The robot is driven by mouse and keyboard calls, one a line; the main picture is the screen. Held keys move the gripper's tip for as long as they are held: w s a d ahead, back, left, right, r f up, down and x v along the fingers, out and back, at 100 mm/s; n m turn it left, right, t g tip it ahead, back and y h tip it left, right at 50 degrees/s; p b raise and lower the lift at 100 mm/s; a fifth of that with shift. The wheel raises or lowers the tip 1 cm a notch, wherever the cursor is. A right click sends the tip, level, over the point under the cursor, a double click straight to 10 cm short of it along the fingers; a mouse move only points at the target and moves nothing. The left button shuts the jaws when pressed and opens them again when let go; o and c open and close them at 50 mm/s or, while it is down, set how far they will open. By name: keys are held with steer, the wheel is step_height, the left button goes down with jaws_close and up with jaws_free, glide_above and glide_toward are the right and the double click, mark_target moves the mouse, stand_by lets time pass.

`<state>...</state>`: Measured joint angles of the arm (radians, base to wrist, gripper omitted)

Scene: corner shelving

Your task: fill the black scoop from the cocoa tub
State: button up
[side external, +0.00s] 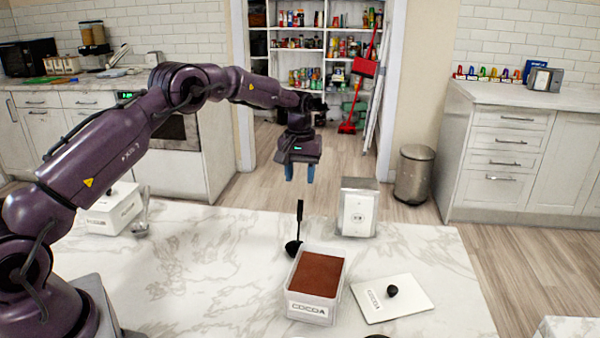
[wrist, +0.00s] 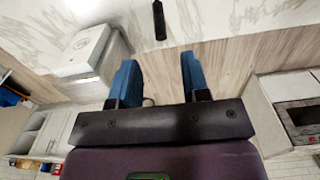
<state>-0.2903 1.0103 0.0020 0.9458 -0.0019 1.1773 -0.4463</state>
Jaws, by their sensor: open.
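The black scoop (side external: 294,246) stands on the marble counter with its handle pointing up, just behind and left of the cocoa tub. Its handle (wrist: 159,20) also shows at the top of the wrist view, beyond my fingertips. The white cocoa tub (side external: 312,308) is open and filled with brown powder (side external: 318,272). Its white lid (side external: 392,298) with a black knob lies flat on the counter to the right. My gripper (side external: 299,172) hangs above the scoop, pointing down, with blue fingers apart. In the wrist view the gripper (wrist: 158,72) is empty.
A white canister (side external: 357,207) stands on the counter behind the tub; in the wrist view it is at upper left (wrist: 95,52). A white labelled container (side external: 113,212) sits at the left. The counter's front left is mostly clear.

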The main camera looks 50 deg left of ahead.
mark_target(300, 201)
steer(key=shift+n, duration=0.3)
steer(key=shift+f, duration=3.8)
jaws_close()
steer(key=shift+r, duration=2.55)
